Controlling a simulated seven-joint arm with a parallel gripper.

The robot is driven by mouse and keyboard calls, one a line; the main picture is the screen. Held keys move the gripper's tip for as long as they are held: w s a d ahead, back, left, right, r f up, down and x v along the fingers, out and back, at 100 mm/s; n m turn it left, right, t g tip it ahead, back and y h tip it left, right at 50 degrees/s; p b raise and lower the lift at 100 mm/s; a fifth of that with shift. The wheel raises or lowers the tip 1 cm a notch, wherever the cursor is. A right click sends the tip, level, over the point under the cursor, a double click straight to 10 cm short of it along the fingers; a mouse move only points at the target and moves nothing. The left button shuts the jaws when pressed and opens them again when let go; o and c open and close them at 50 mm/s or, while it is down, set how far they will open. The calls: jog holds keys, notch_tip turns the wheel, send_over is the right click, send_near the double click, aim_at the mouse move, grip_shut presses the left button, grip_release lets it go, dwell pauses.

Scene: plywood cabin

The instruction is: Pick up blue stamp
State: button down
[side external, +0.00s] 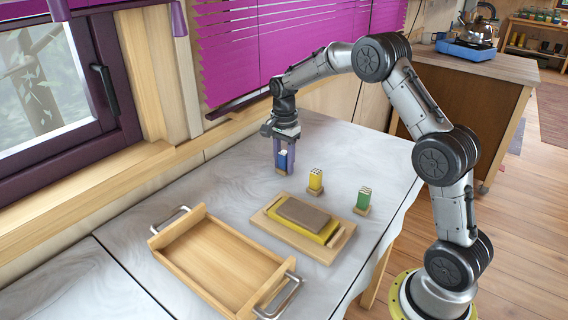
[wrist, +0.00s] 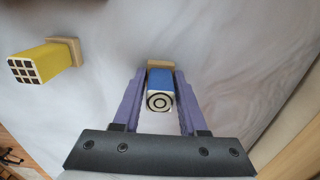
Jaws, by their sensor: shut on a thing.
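The blue stamp (side external: 282,161) stands near the back of the marble-topped table in the side view, with a wooden base and a pale top. In the wrist view the blue stamp (wrist: 160,88) shows its ringed end between the purple fingers. My gripper (side external: 285,158) points down over it, with one finger on each side. In the wrist view my gripper (wrist: 160,92) is shut on the stamp's blue body. The stamp's wooden base (wrist: 160,63) is at or very near the tabletop; I cannot tell whether it touches.
A yellow stamp (side external: 316,181) and a green stamp (side external: 363,199) stand to the right; the yellow stamp (wrist: 42,61) is left in the wrist view. A wooden board with a yellow pad (side external: 303,221) and a handled wooden tray (side external: 222,262) lie in front. The window wall is behind.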

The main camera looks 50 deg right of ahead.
aim_at(284, 152)
jog(key=shift+r, duration=0.1)
jog(key=shift+r, duration=0.5)
notch_tip(284, 152, up, 2)
jog(key=shift+r, duration=0.2)
jog(key=s+a+r, duration=0.4)
jog(key=s+r, duration=0.5)
jog(key=s, duration=0.4)
jog(key=shift+s+r, duration=0.2)
jog(key=shift+s, duration=0.05)
